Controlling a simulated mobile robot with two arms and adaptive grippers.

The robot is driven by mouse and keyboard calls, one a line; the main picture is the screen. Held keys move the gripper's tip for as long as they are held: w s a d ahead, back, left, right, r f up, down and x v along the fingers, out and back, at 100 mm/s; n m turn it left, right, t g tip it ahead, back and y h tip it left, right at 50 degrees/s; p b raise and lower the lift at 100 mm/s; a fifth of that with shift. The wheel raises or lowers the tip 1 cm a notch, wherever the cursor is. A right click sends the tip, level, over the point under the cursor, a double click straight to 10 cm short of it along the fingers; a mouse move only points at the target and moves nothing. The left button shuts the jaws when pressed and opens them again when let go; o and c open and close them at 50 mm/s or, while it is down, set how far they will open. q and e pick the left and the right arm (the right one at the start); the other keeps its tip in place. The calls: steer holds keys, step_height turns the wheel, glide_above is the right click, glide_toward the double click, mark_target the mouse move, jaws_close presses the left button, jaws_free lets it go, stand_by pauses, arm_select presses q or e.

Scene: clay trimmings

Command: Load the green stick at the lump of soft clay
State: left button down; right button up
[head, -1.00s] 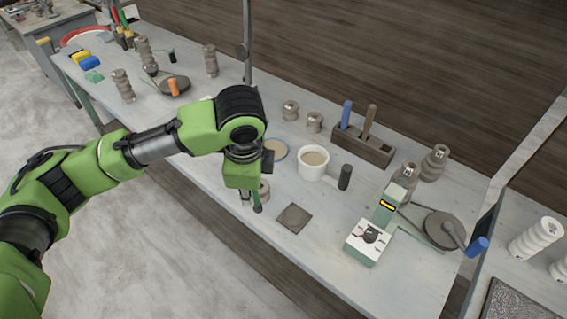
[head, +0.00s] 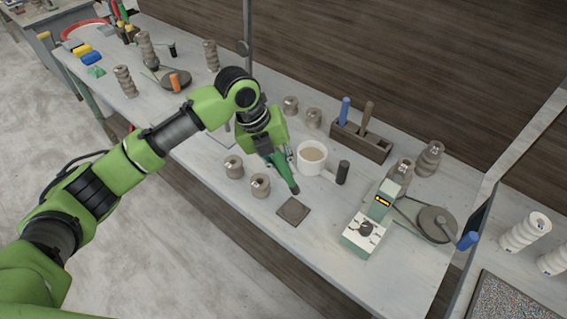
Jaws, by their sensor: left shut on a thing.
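My left gripper (head: 278,156) is shut on the green stick (head: 286,175), which slants down to the right. The stick's darker lower tip is in the air or just above the table, near the upper edge of a small dark square pad (head: 293,211). The pad has a low, flat brown-grey patch on it; I cannot tell for sure whether this is the lump of soft clay. Whether the tip touches anything is not clear. My right gripper is not in view.
A white mug (head: 312,158) of beige liquid stands close right of the stick, with a dark cylinder (head: 343,172) beside it. Two clay spools (head: 260,186) stand to the left. A green-white device (head: 366,232) and a wooden tool block (head: 360,143) are farther right.

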arm_select(q)
steer(key=shift+f+b, duration=1.05)
step_height(320, 180, down, 4)
steer(key=b, duration=0.4)
steer(key=shift+f, duration=0.6)
stand_by(0.4)
steer(key=shift+s+f, duration=0.1)
stand_by(1.6)
